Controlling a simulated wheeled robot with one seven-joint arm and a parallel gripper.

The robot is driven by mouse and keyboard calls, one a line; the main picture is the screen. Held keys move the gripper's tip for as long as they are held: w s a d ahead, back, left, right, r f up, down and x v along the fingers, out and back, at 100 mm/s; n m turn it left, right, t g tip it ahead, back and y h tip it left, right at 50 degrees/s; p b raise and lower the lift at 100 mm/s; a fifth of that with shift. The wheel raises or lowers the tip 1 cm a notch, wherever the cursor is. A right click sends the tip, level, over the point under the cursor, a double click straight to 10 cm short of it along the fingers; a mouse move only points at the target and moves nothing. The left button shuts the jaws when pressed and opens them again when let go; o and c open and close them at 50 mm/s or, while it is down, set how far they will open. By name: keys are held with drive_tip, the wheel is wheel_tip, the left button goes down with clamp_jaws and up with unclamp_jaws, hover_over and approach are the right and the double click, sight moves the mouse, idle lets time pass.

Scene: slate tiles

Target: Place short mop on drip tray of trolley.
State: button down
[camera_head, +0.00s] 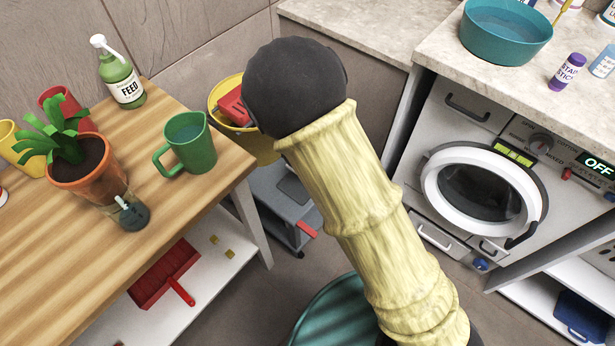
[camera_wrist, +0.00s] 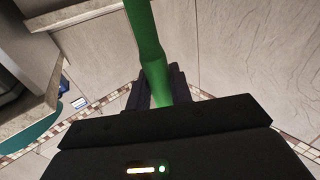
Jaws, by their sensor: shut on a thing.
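In the wrist view my gripper (camera_wrist: 160,88) is shut on a green pole (camera_wrist: 147,38), which looks like the handle of the short mop. The pole runs up past the top edge of that view, and no mop head shows. In the head view my dark wrist and yellow-sleeved arm hide the gripper and the pole. The grey trolley (camera_head: 268,183) stands on the floor beyond the wooden bench, partly behind my arm. It has a dark panel on top, but I cannot tell whether this is the drip tray. A yellow bucket (camera_head: 262,149) with a red part (camera_head: 234,105) is at its far end.
The wooden bench (camera_head: 215,165) at left holds a potted plant (camera_head: 85,165), a green jug (camera_head: 190,145) and a feed bottle (camera_head: 122,80). A red dustpan (camera_head: 160,278) lies on its lower shelf. A washing machine (camera_head: 470,190) stands right. A teal bin (camera_head: 335,315) is below my arm.

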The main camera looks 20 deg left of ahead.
wheel_tip(320, 180, down, 6)
drive_tip(key=b, duration=0.1)
drive_tip(key=shift+f, duration=0.1)
drive_tip(key=shift+f+b, duration=0.5)
drive_tip(key=shift+f, duration=1.4)
drive_tip(key=shift+f, duration=0.15)
drive_tip(key=c, duration=1.3)
unclamp_jaws()
drive_tip(key=shift+o, duration=0.2)
